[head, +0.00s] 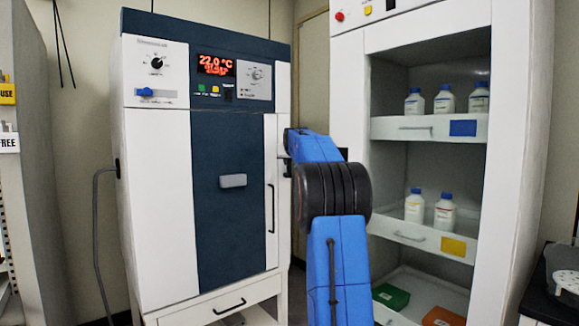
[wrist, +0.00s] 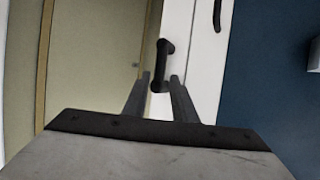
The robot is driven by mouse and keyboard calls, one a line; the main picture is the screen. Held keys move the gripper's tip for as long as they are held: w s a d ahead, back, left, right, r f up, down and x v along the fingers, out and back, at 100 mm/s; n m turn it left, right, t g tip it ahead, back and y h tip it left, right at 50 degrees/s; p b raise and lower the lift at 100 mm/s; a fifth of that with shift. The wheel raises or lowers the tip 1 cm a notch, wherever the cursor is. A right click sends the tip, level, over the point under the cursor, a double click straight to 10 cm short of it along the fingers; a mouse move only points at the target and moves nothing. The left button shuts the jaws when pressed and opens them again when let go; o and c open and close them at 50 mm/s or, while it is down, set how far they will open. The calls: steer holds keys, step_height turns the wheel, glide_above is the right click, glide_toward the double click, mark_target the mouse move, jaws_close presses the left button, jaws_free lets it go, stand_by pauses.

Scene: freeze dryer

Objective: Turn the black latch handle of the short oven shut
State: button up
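The short oven (head: 158,200) is a white cabinet with a dark blue door panel, left of centre in the head view. In the wrist view its black latch handle (wrist: 163,62) stands out from the white edge of the oven. My gripper (wrist: 161,76) is open, its two grey fingers pointing at the latch handle, with the handle's lower end seen between the fingertips. I cannot tell whether either finger touches it. In the head view my blue arm hides most of the gripper and the latch area. The door looks flush with the cabinet front.
A long black door handle (head: 271,208) runs down the door's right side. A white open-shelved cabinet (head: 348,90) with bottles (head: 444,210) stands close on the right of my arm. A drawer (head: 212,309) is below the oven.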

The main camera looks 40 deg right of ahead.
mark_target(289, 164)
steer(key=shift+x, duration=3.05)
jaws_close()
